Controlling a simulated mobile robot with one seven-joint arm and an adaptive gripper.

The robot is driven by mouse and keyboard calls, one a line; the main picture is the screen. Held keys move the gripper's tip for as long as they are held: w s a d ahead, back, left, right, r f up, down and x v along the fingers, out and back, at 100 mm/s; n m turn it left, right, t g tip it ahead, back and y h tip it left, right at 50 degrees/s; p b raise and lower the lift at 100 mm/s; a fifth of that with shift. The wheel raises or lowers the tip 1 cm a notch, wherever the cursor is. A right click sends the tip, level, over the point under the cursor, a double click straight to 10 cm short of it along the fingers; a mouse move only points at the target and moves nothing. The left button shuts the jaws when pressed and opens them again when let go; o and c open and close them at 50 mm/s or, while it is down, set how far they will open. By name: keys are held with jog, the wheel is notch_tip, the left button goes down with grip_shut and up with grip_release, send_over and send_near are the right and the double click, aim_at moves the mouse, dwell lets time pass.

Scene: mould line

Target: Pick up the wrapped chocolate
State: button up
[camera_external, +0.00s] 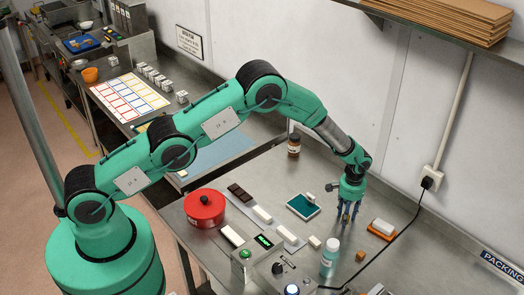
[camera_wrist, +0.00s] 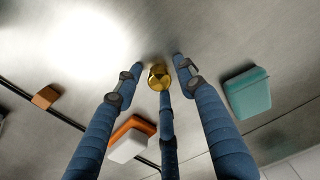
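The wrapped chocolate (camera_wrist: 159,77) is a small shiny gold piece on the metal table in the wrist view. My gripper (camera_external: 347,214) points down at the table in the external view, and the chocolate cannot be made out there. In the wrist view its blue fingers are spread, with the chocolate between their tips. Gaps show between the chocolate and the left and right fingertips. The middle finger reaches up to its lower edge, and I cannot tell whether they touch.
An orange-and-white block (camera_external: 381,229) lies right of my gripper. A teal-topped tray (camera_external: 303,206) lies left. A brown cube (camera_external: 360,255), a teal bottle (camera_external: 330,257) and a black cable (camera_external: 405,229) are nearby. A red pot (camera_external: 204,209) stands farther left.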

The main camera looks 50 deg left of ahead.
jog(key=c, duration=0.6)
jog(key=shift+o, duration=0.2)
jog(key=shift+r, duration=0.2)
jog(key=shift+r, duration=0.75)
jog(key=shift+r+b, duration=0.5)
jog(key=shift+r, duration=0.45)
jog(key=s+a, duration=0.1)
jog(key=s, duration=0.4)
jog(key=s+a+b, duration=0.1)
jog(key=s+a, duration=0.1)
jog(key=s, duration=0.3)
jog(key=s+a+r+b, duration=0.1)
jog(key=s+a, duration=0.1)
jog(key=s, duration=0.3)
jog(key=shift+a+r, duration=0.1)
